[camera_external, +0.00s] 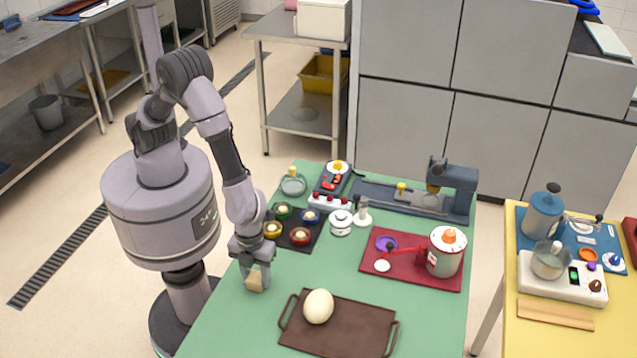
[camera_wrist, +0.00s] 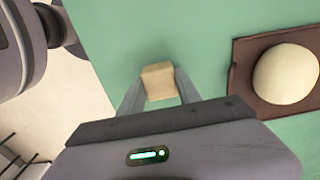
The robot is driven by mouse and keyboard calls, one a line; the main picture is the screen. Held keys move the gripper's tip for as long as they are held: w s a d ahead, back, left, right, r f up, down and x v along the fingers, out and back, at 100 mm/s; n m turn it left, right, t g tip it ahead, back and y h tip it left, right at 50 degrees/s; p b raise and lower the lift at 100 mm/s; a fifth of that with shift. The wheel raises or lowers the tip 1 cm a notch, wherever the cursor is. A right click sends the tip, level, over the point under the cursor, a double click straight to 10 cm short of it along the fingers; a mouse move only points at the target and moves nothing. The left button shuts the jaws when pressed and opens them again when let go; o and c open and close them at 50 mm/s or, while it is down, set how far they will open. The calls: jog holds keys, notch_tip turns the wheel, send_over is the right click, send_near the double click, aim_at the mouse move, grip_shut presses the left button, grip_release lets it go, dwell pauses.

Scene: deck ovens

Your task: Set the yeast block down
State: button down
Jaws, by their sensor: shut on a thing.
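The yeast block (camera_external: 254,283) is a small beige cube. My gripper (camera_external: 256,276) is shut on it near the left edge of the green table (camera_external: 248,328). In the wrist view the block (camera_wrist: 158,80) sits between the two fingertips (camera_wrist: 157,92), with green tabletop behind it. I cannot tell whether its underside touches the table.
To the right, a brown tray (camera_external: 350,327) with handles holds a pale dough ball (camera_external: 318,306). Behind are a dark mat (camera_external: 286,241) with several coloured cups and a red mat (camera_external: 412,276) with a canister (camera_external: 446,252). Table surface between the gripper and the tray is clear.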

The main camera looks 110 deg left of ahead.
jog(key=c, duration=0.8)
grip_release()
jog(key=shift+f, duration=0.1)
jog(key=shift+c, duration=0.2)
notch_tip(320, 180, up, 12)
jog(key=p, duration=0.4)
notch_tip(320, 180, up, 10)
jog(key=r+n+t, duration=0.1)
jog(key=n+t, duration=0.1)
jog(key=n, duration=0.2)
send_over(256, 276)
jog(key=a, duration=0.6)
jog(key=s+a+r+n+t+y, duration=0.2)
jog(key=s+a+r+n+t, duration=0.1)
jog(key=s+a+r+n, duration=0.6)
jog(key=s+a+r, duration=0.3)
jog(key=s+a, duration=0.2)
jog(key=a, duration=0.2)
jog(key=shift+s+n+t, duration=0.3)
jog(key=shift+s+t, duration=0.1)
notch_tip(256, 276, down, 7)
jog(key=b, duration=0.6)
